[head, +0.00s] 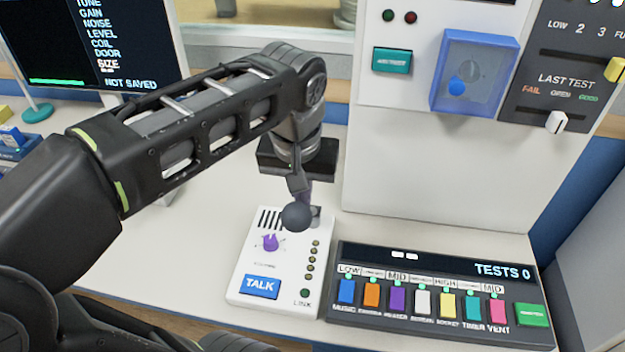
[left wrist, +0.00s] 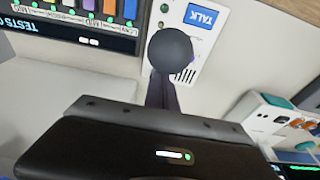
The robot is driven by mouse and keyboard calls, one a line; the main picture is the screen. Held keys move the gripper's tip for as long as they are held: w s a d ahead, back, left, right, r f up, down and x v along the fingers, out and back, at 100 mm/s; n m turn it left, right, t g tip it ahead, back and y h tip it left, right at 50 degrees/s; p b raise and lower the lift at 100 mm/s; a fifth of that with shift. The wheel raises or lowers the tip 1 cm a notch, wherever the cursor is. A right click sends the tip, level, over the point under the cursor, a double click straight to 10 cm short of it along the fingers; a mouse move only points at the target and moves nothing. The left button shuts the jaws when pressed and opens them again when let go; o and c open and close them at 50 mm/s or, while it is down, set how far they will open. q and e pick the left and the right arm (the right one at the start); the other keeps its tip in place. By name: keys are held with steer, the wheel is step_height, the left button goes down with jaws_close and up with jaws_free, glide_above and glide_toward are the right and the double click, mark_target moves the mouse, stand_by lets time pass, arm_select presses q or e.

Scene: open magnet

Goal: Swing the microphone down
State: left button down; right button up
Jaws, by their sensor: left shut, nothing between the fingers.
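My left gripper (head: 297,181) is shut and empty, right by the microphone's stem and just behind the ball. I cannot tell whether it touches. My right gripper is not in view.
A dark console (head: 440,320) with several coloured buttons lies right of the intercom. A white panel (head: 450,170) with a blue clear cover (head: 475,72) rises behind. A screen (head: 95,45) stands at the back left. The white counter left of the intercom is mostly clear.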

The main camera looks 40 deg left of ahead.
arm_select(q)
steer(key=shift+s+f, duration=0.1)
steer(key=shift+f, duration=0.05)
steer(key=shift+s+d+f+b, duration=0.3)
steer(key=shift+s+f+b, duration=0.15)
steer(key=shift+f+b, duration=0.35)
steer(key=shift+r, duration=0.25)
steer(key=shift+w+a+p, duration=0.15)
steer(key=shift+w+a, duration=0.2)
steer(key=shift+w, duration=0.25)
steer(key=shift+w+a+p, duration=0.15)
steer(key=shift+w+a, duration=0.15)
steer(key=shift+w, duration=0.25)
step_height(320, 180, up, 10)
steer(key=p, duration=0.8)
